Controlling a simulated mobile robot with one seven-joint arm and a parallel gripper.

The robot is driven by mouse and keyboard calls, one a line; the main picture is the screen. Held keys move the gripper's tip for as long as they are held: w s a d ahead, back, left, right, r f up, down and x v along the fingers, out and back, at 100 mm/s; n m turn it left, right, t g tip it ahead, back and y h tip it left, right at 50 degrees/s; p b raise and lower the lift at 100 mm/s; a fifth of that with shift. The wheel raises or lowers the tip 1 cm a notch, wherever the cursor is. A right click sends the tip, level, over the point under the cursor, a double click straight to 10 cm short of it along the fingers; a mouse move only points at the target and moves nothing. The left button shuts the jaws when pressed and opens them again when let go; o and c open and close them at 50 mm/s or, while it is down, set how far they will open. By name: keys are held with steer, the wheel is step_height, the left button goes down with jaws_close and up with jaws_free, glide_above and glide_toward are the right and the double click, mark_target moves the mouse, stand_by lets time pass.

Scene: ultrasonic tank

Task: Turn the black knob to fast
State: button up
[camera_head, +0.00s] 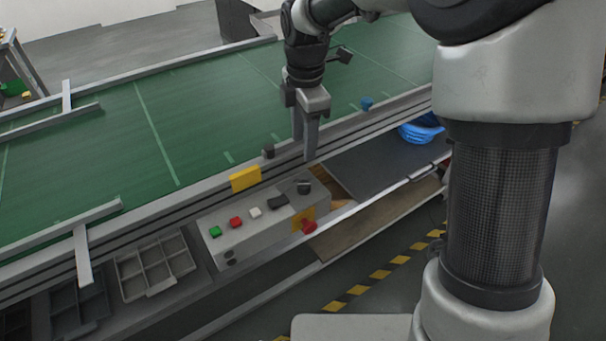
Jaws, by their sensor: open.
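A grey control box (235,248) is mounted on the near side of the green conveyor. A black knob (303,187) sits at the right end of its top face; its markings are too small to read. A green button (215,232), a red button (236,222), a white button (255,212) and a black switch (278,202) lie in a row to its left. A red mushroom button (309,226) on a yellow plate is on the front. My gripper (304,157) is open, pointing down above and behind the knob, apart from it, by the conveyor's near rail.
The green conveyor (120,135) with its metal rail fills the left and middle. Grey compartment trays (155,268) lie left of the box. A blue basket (421,130) is at the right. Floor is clear in front.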

mark_target(303, 185)
steer(key=f, duration=0.4)
steer(key=f+b, duration=0.1)
steer(key=f, duration=0.9)
steer(key=shift+w+a, duration=0.1)
steer(key=shift+w, duration=0.25)
steer(key=c, duration=1.1)
